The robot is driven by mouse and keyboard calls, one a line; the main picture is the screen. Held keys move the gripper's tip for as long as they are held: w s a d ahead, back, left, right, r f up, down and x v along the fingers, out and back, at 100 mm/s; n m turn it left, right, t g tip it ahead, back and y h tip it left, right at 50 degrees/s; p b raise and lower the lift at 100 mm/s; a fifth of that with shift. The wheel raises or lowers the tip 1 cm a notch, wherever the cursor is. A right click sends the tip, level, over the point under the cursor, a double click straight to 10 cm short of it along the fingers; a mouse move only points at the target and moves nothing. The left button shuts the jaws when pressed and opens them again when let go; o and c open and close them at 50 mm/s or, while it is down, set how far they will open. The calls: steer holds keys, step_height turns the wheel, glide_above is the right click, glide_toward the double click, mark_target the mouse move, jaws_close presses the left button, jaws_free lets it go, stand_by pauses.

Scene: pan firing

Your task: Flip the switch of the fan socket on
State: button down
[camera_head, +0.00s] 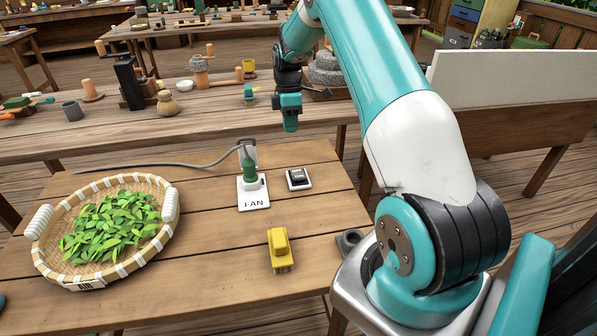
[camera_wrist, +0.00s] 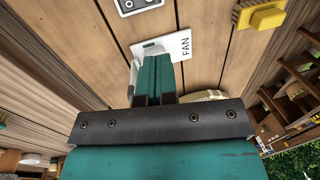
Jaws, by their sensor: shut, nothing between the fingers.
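The fan socket (camera_head: 253,200) is a white plate marked FAN on the wooden table; the plate also shows in the wrist view (camera_wrist: 181,46). A green plug (camera_head: 250,168) stands upright in it. The switch (camera_head: 298,179) is a black rocker on a small white plate just right of the socket. In the wrist view the switch (camera_wrist: 139,4) is cut off at the top edge. Which way the rocker is tilted is too small to tell. My gripper (camera_head: 290,127) is shut and empty, in the air beyond the switch, apart from it. In the wrist view my fingers partly cover the socket.
A round woven basket (camera_head: 43,245) of green leaves is at left. A yellow brush-like block (camera_head: 279,250) lies in front of the switch. A grey cable (camera_head: 165,165) runs left from the plug. Another table (camera_head: 215,110) with wooden tools stands behind.

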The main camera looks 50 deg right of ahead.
mark_target(299, 177)
steer(key=shift+s+d+f, duration=0.1)
steer(key=shift+d+f, duration=0.7)
steer(key=shift+d, duration=0.25)
steer(key=f+p, duration=0.1)
steer(key=f, duration=0.3)
steer(key=s+a+f+p, duration=0.1)
steer(key=f, duration=0.4)
steer(key=s+f+p, duration=0.1)
steer(key=f, duration=0.3)
steer(key=shift+s+a+f, duration=0.2)
steer(key=shift+a+f, duration=0.15)
steer(key=shift+a, duration=0.05)
